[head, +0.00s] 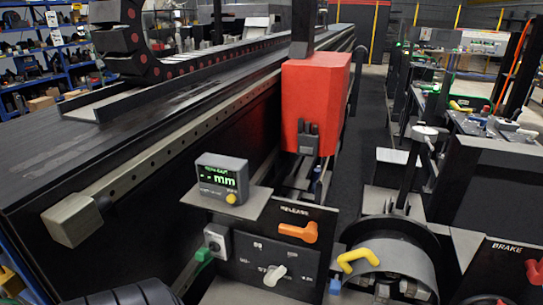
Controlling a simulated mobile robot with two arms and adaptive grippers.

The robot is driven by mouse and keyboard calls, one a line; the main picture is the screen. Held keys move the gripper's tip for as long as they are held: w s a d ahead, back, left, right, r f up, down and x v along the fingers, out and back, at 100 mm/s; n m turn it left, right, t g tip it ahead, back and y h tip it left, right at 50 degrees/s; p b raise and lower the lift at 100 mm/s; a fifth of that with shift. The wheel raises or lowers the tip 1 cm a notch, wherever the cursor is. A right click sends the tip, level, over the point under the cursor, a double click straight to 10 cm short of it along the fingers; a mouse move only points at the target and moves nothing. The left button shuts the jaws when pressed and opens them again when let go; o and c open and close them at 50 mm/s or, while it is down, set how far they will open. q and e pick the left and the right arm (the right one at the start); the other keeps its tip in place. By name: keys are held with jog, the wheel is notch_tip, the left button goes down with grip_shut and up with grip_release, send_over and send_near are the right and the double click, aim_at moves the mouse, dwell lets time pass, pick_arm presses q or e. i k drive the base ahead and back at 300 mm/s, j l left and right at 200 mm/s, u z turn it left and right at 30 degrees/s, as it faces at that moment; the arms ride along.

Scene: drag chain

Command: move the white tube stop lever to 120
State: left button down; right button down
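The white tube stop lever (275,274) sits low on a black upright panel (247,262) in the head view. Its handle slants, with its upper end to the right. Small white marks are spread in an arc around it, too small to read, so I cannot tell which one it points at. A grey display box (222,178) above the panel shows green dashes and "mm". Neither of my grippers can be made out in this view.
An orange release handle (298,232) is just above the lever. A grey switch box (217,241) with a green plug is at the left. A yellow handle (358,260) and round housing are at the right. A red block (314,100) stands behind. A black ribbed shape (130,293) is bottom left.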

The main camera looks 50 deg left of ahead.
aim_at(270, 279)
jog(key=u, duration=1.55)
